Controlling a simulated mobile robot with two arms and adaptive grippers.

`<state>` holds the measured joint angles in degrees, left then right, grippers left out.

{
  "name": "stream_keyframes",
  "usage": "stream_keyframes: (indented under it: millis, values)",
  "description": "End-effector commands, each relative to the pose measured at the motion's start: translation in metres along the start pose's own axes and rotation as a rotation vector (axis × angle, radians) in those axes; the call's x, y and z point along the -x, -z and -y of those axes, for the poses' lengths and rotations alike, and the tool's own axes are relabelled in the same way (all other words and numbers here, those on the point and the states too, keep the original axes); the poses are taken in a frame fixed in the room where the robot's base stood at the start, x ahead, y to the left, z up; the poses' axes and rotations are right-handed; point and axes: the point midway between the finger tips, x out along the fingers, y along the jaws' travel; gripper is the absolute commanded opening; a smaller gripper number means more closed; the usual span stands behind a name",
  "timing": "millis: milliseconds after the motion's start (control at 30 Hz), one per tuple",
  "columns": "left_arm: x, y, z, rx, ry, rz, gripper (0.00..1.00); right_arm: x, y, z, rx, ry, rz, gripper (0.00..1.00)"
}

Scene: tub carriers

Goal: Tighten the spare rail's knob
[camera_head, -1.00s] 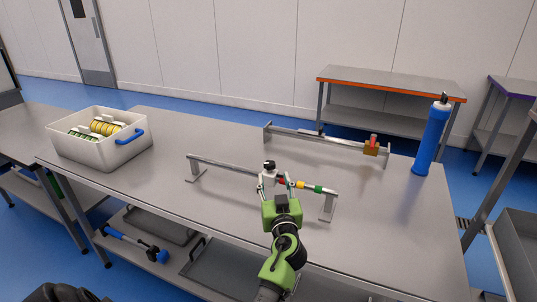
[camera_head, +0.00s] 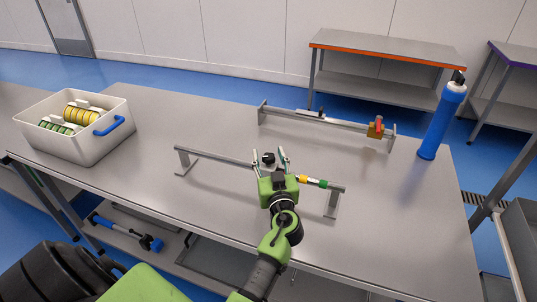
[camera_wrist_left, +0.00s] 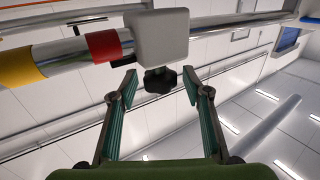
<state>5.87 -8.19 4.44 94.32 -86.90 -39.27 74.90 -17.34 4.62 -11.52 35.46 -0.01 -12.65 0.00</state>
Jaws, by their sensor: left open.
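The front rail (camera_head: 222,159) stands on two end posts on the table. A pale grey block (camera_wrist_left: 160,38) sits on it, beside red (camera_wrist_left: 103,46) and yellow (camera_wrist_left: 20,64) bands. In the left wrist view a black knob (camera_wrist_left: 160,80) sticks out of the block toward my left gripper. The gripper's fingertips are on either side of the knob, with visible gaps. My left gripper (camera_head: 270,162) is open and empty; in the head view it hides part of the block. A dark cap shows on the block there. My right gripper is not in view.
A blue cylinder (camera_head: 440,122) stands at the right. A white tub (camera_head: 88,148) with green and yellow rolls is at the left. The table (camera_head: 180,225) is clear in front.

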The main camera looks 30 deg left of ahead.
Motion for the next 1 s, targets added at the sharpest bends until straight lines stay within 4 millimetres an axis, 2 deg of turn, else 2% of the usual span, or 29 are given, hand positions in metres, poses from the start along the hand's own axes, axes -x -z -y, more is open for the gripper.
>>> stream_keyframes:
  millis: [33, 67, 200, 633, 1000]
  values:
    - [0.000, 0.000, 0.000, 0.000, 0.000, 0.000, 0.44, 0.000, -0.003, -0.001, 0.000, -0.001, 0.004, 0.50]
    - [0.000, 0.000, 0.000, 0.000, 0.000, 0.000, 0.39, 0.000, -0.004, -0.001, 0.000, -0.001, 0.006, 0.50]
    - [0.000, 0.000, 0.000, 0.000, 0.000, 0.000, 0.05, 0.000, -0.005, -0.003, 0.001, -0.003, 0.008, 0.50]
    - [0.000, 0.000, 0.002, -0.003, -0.058, 0.000, 0.05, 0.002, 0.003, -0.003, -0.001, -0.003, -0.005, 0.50]
    - [-0.001, 0.003, 0.003, -0.006, -0.338, -0.002, 0.05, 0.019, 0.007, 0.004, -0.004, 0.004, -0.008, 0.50]
